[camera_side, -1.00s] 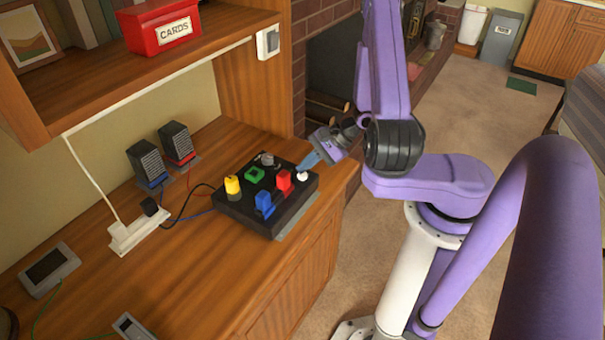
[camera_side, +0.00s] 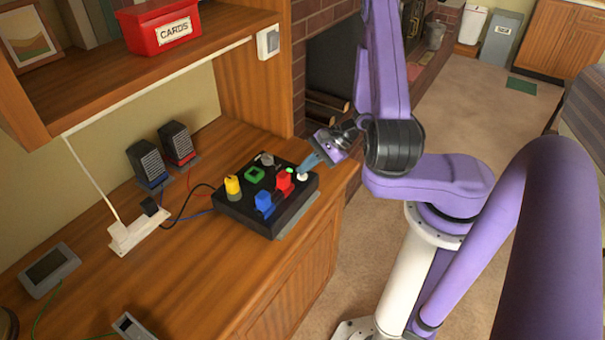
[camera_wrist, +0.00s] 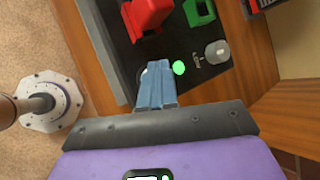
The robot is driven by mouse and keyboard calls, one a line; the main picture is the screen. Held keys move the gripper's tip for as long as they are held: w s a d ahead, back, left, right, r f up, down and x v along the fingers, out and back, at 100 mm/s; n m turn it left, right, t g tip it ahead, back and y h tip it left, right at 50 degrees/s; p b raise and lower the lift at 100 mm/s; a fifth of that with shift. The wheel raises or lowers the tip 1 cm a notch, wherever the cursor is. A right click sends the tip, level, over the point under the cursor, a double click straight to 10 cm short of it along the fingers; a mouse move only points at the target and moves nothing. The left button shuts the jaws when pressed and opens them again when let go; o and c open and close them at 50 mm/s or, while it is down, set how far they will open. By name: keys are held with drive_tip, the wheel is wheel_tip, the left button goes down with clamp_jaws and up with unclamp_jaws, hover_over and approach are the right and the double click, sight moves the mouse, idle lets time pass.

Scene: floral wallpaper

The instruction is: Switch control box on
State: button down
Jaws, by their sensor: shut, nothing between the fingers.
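The control box (camera_side: 236,205) is black and sits on the wooden desk. It carries a yellow knob (camera_side: 232,184), a green square button (camera_side: 254,174), a red switch (camera_side: 284,181), a blue switch (camera_side: 264,202) and a grey knob (camera_side: 267,159). A small white control (camera_side: 302,177) is at its right corner, and a green light (camera_side: 290,170) glows beside it. My gripper (camera_side: 303,171) is shut and empty, with its blue-grey fingertips at the white control. In the wrist view the fingers (camera_wrist: 155,68) mostly hide that control, so contact is unclear. The green light (camera_wrist: 179,68) shows there too.
A power strip (camera_side: 135,228) and two small speakers (camera_side: 148,165) stand left of the box, with cables between. A shelf with a red card box (camera_side: 160,35) overhangs the back of the desk.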

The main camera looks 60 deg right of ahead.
sight(306, 175)
drive_tip(key=shift+r, duration=0.8)
drive_tip(key=shift+r, duration=2.5)
